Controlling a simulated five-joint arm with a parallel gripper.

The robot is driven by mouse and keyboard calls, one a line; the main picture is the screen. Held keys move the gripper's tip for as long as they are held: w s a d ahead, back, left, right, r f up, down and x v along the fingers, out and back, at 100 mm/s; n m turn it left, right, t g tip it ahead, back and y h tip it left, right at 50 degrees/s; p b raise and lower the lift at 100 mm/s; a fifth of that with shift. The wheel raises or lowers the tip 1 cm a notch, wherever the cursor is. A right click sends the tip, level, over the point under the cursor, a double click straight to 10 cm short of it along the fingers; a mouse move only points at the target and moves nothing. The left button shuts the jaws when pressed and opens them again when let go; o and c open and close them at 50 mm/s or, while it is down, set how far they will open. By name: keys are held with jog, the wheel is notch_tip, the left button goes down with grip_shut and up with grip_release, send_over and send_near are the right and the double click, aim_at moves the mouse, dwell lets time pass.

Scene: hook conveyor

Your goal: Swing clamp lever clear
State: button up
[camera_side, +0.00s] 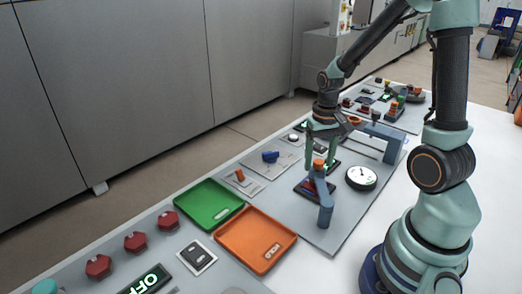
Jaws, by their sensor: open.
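I cannot tell for sure that this is the clamp lever. A smaller blue handle (270,156) sits on a grey plate to the left.
A round white dial (361,178) stands close on the right, with a blue bracket frame (384,140) behind it. A small orange lever (240,175), green tray (208,206) and orange tray (255,241) lie to the left. Red knobs (135,241) are farther left.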

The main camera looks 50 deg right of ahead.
grip_shut()
dwell(1.4)
